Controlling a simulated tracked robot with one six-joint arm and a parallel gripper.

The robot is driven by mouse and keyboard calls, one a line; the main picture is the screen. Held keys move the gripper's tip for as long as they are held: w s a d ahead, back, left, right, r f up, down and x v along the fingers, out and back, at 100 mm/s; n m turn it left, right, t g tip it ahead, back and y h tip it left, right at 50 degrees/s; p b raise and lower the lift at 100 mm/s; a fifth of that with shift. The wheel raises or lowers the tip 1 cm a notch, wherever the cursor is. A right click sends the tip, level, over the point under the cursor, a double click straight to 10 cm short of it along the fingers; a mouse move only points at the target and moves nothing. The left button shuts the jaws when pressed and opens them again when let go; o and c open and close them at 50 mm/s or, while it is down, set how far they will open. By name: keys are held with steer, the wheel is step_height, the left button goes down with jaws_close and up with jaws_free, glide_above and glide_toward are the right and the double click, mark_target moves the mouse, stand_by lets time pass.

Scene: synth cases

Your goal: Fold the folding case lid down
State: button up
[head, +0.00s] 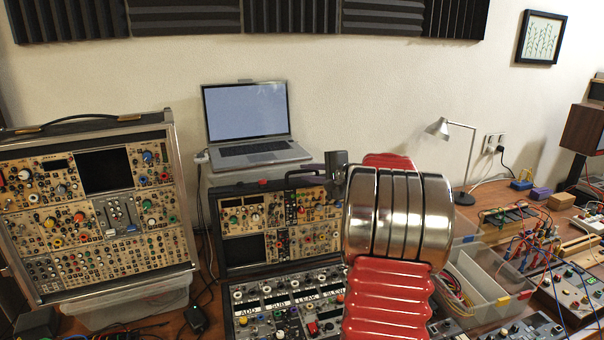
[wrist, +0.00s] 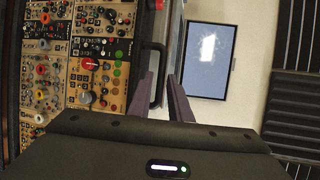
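The folding case (head: 232,300) stands open in the middle of the bench in the head view. Its lid (head: 262,222) is raised and filled with beige module panels. A dark carry handle (head: 305,171) sits on the lid's top edge. My gripper (head: 337,165) is beside the right end of that handle, partly hidden behind my arm. In the wrist view, the lid's panels (wrist: 98,60) lie to the left. Contact cannot be told.
An open laptop (head: 250,125) stands on a box behind the lid. A larger upright module case (head: 90,205) is at left. Clear bins (head: 478,285), a lamp (head: 450,150) and wired gear (head: 530,235) are at right. My arm hides the case's right part.

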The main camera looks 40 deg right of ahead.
mark_target(302, 172)
steer(key=shift+x, duration=1.75)
steer(key=shift+c, duration=0.5)
jaws_close()
steer(key=shift+a, duration=0.15)
